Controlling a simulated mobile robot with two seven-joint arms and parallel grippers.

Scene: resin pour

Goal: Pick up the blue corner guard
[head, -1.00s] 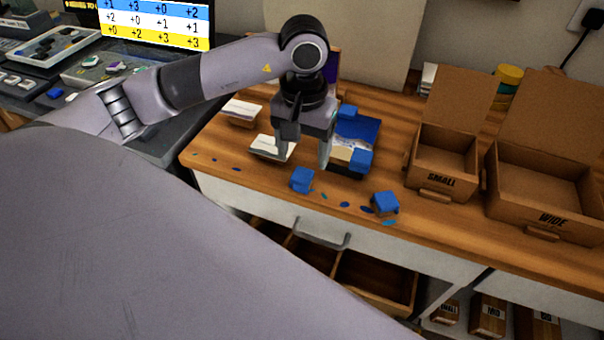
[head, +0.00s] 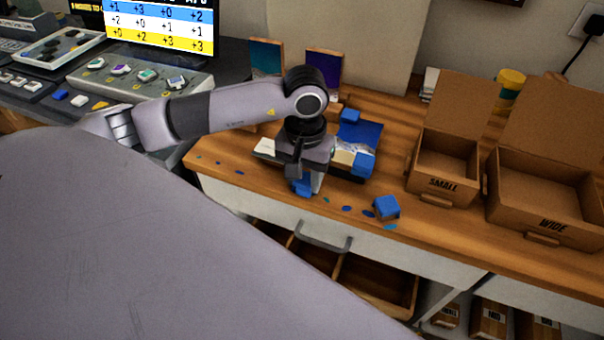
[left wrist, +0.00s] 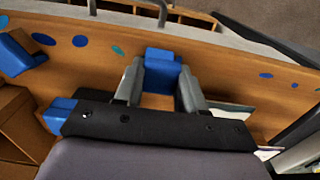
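A small blue corner guard (head: 302,188) is at the table's front edge, below my left gripper (head: 307,186). In the left wrist view, the guard (left wrist: 163,70) sits between the two grey fingers of the left gripper (left wrist: 161,82), which touch its sides. The gripper looks shut on it; the guard appears to be at table height. A second blue corner guard (head: 386,207) lies to the right near the front edge. More blue guards sit on a blue-covered item (head: 362,136) behind the gripper, one at its back corner (head: 349,115). My right gripper is out of view.
Open cardboard boxes marked SMALL (head: 445,186) and WIDE (head: 548,222) stand at the right. Flat blue and teal ovals (head: 346,209) lie along the front edge. A white booklet (head: 264,149) lies left of the gripper. An open drawer (head: 375,285) is below.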

